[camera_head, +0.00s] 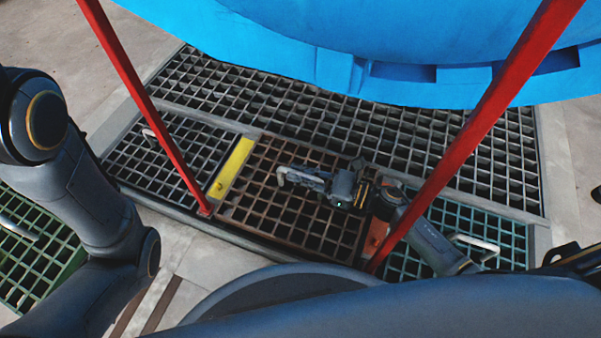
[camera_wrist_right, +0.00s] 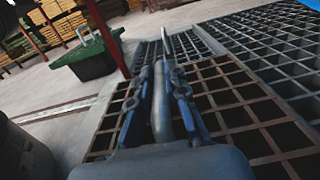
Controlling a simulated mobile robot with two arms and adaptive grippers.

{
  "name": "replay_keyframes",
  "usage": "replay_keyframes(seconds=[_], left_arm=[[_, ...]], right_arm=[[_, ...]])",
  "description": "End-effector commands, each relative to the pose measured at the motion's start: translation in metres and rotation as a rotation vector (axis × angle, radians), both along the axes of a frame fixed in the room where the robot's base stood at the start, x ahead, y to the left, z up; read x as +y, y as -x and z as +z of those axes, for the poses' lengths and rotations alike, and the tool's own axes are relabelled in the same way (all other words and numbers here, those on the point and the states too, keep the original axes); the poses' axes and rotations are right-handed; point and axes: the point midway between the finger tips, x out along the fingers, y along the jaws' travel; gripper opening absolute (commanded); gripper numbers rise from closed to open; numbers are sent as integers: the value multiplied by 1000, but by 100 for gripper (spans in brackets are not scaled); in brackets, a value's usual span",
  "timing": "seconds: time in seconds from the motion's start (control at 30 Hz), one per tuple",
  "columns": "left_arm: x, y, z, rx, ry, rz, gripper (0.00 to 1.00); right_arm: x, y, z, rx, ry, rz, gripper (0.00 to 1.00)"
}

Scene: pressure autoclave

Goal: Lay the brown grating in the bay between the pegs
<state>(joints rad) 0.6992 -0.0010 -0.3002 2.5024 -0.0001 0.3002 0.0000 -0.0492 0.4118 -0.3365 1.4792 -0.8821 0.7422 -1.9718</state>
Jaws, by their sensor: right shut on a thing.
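The brown grating (camera_head: 300,222) lies level or nearly so between a yellow strip (camera_head: 233,167) and an orange strip (camera_head: 376,236). I cannot tell whether it rests fully in the bay. My right gripper (camera_head: 287,177) is above the grating, shut on its pale bar handle. In the right wrist view the fingers (camera_wrist_right: 162,75) are on both sides of the handle (camera_wrist_right: 160,105), with the brown grating (camera_wrist_right: 228,86) beneath. Small dark marks on the strips may be the pegs, but they are too small to tell. My left gripper is out of view.
Grey gratings lie at left (camera_head: 165,155) and behind (camera_head: 300,100); a teal grating (camera_head: 480,225) is at right. Red posts (camera_head: 150,110) and (camera_head: 475,130) stand in front of the bays. A blue vessel (camera_head: 330,35) overhangs the back. A green container (camera_head: 35,255) stands at left.

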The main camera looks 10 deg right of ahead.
Motion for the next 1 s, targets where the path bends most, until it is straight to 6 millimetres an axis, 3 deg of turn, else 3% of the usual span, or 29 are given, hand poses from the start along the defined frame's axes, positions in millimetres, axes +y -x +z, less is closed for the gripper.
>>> replay_keyframes(seconds=[1.0], left_arm=[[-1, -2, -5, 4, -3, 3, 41]], right_arm=[[1, -1, 4, -8, -6, 1, 0]])
